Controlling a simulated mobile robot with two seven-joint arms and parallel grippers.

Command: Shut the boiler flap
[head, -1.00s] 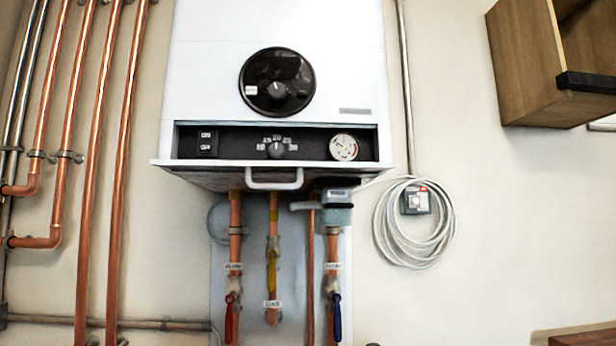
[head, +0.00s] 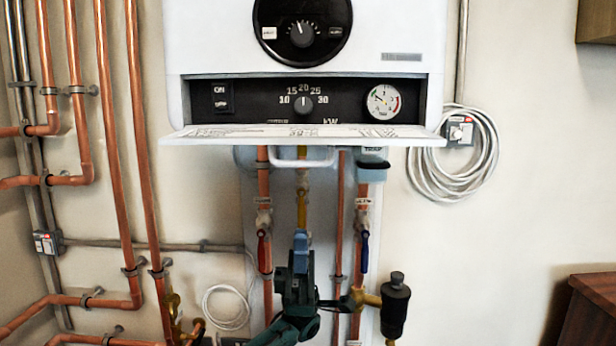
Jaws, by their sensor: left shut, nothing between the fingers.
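The white boiler (head: 305,60) hangs on the wall. Its flap (head: 300,134) is open, folded down and sticking out roughly level below the dark control panel (head: 350,98). Printed lines show on the flap's upper face. A pale handle (head: 302,162) hangs under the flap. My left gripper (head: 301,246), dark with blue fingertips, is shut and empty. It points up below the flap and handle in the picture, apart from both, and hides part of the pipes behind. My right gripper is not in view.
Copper pipes with a red-handled valve (head: 262,250) and a blue-handled valve (head: 364,250) run below the boiler. A black canister on a brass fitting (head: 395,305) is at lower right. A coiled white cable (head: 455,165) hangs right; a wooden cabinet (head: 592,310) stands lower right.

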